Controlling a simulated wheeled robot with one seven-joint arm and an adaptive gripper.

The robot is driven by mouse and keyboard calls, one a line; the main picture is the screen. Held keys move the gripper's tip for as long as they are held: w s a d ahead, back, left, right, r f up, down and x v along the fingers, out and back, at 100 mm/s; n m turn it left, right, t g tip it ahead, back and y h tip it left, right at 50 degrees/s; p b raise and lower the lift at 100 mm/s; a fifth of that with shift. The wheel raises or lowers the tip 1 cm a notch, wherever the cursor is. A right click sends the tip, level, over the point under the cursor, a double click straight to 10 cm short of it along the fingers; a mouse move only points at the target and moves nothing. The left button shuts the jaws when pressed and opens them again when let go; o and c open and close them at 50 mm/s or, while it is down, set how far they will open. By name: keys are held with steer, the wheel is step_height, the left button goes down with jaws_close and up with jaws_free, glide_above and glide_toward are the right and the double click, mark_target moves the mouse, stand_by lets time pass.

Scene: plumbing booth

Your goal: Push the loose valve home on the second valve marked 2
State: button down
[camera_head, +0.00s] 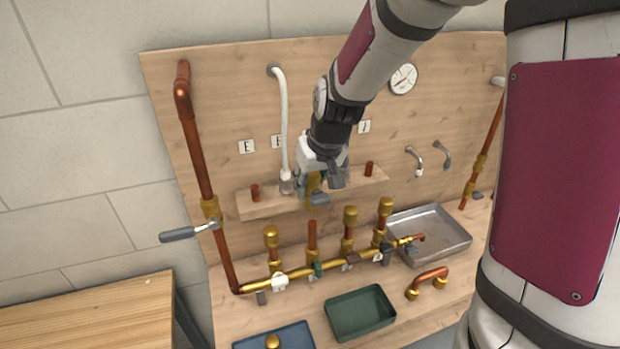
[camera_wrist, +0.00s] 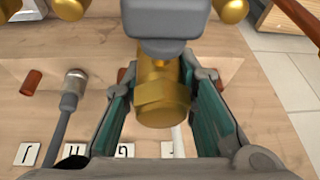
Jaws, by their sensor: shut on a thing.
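My gripper (camera_head: 314,178) is shut on a loose brass valve (camera_head: 313,192) with a grey handle. The valve is held up in front of the small wooden shelf, above the pipe manifold (camera_head: 300,271). In the wrist view the brass body of the valve (camera_wrist: 162,95) sits between my two green-padded fingers, with its grey handle nearest the top. A bare copper stub (camera_head: 312,236) rises from the manifold below the valve, second from the left, and the valve is apart from it. The number on its tag is too small to read.
Brass-topped risers (camera_head: 271,238) stand on both sides of the bare stub. The wooden shelf (camera_head: 278,203) holds short copper stubs behind my gripper. A green tray (camera_head: 360,313), a blue tray (camera_head: 278,338), a metal sink (camera_head: 436,238) and a copper elbow (camera_head: 429,278) lie around the manifold.

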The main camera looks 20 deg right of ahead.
mark_target(313, 192)
steer(key=shift+f+b, duration=0.7)
steer(key=shift+f, duration=1.2)
steer(key=shift+f+b, duration=0.5)
steer(key=shift+f, duration=1.75)
steer(key=c, duration=1.2)
jaws_free()
steer(key=v, duration=1.2)
